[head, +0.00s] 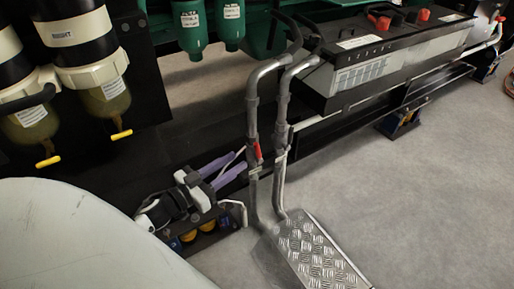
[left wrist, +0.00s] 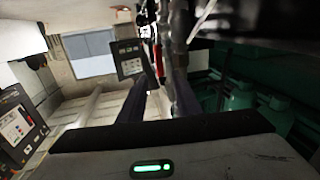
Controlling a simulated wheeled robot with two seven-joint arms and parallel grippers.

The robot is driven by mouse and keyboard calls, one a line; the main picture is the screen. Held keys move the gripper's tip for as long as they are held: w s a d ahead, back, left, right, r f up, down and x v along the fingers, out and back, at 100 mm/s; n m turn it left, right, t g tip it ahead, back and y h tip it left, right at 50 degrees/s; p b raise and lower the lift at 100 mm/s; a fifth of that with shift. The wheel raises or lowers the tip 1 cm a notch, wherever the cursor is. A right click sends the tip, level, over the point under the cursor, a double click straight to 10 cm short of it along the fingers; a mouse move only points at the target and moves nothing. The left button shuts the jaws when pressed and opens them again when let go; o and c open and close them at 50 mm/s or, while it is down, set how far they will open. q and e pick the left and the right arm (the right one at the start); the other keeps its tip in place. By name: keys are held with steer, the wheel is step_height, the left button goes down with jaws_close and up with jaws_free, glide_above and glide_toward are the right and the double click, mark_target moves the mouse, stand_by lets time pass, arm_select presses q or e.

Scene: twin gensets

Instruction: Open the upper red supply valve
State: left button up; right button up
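A small red lever (head: 257,151) sits on the left of two grey vertical pipes (head: 252,115) in the head view. A red piece, seemingly the same lever, shows between my fingers in the left wrist view (left wrist: 159,70). My left gripper (head: 238,161) has two purple-grey fingers pointing up and right at the pipe, just left of the lever. The fingers are apart with nothing between their inner faces; the left wrist view (left wrist: 158,85) also shows a gap. I cannot tell whether a fingertip touches the pipe. My right gripper is not in view.
Two filters with yellow drain handles (head: 121,134) hang at upper left. A battery box (head: 385,55) stands on a black rail at upper right. A metal tread plate (head: 315,255) lies at the pipes' foot. The floor (head: 430,190) at right is clear.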

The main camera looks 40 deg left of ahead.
mark_target(257, 148)
arm_select(q)
steer(key=w, duration=0.3)
steer(key=w+d+b, duration=0.1)
steer(key=w, duration=0.2)
steer(key=w+d+b, duration=0.1)
steer(key=w, duration=0.2)
steer(key=shift+w, duration=0.3)
jaws_close()
